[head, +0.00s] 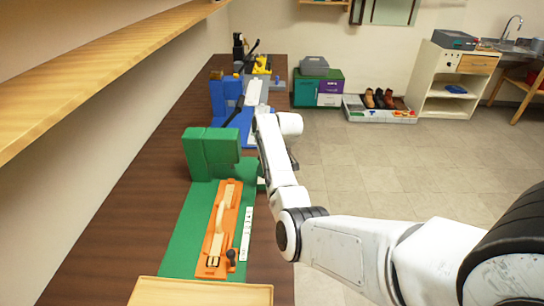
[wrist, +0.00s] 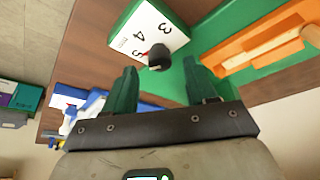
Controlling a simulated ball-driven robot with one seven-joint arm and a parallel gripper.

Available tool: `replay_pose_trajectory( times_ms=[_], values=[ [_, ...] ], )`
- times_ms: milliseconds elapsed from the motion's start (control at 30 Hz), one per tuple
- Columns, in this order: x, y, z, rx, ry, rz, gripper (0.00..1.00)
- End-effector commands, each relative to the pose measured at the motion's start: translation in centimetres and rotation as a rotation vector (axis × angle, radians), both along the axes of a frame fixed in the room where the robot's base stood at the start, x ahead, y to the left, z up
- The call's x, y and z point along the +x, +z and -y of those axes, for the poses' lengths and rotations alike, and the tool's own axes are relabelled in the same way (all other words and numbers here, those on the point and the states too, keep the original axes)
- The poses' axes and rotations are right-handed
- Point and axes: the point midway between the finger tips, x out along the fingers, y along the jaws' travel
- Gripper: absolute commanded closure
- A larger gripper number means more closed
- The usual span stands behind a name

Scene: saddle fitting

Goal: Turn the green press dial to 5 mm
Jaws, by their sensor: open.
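The green press (head: 212,152) stands on the dark bench, with a green base under an orange fixture (head: 222,232). In the head view my gripper is hidden behind the arm and press.
The orange fixture (wrist: 268,42) lies to the right of the knob in the wrist view. A blue press (head: 226,97) and a yellow one (head: 262,65) stand further along the bench. A wooden shelf (head: 95,65) overhangs the left side.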

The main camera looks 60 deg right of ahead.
Motion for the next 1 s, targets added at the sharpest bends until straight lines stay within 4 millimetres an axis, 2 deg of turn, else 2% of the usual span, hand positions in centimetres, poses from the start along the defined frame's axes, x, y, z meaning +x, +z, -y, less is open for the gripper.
replay_pose_trajectory(
  times_ms=[300, 500, 1000],
  values=[
    [-2.1, 5.3, -0.5, -0.003, -0.001, 0.003, 0.44],
    [-2.9, 7.3, -0.7, -0.003, -0.001, 0.002, 0.44],
    [-3.1, 7.8, -0.8, 0.000, 0.000, 0.001, 0.44]
  ],
)
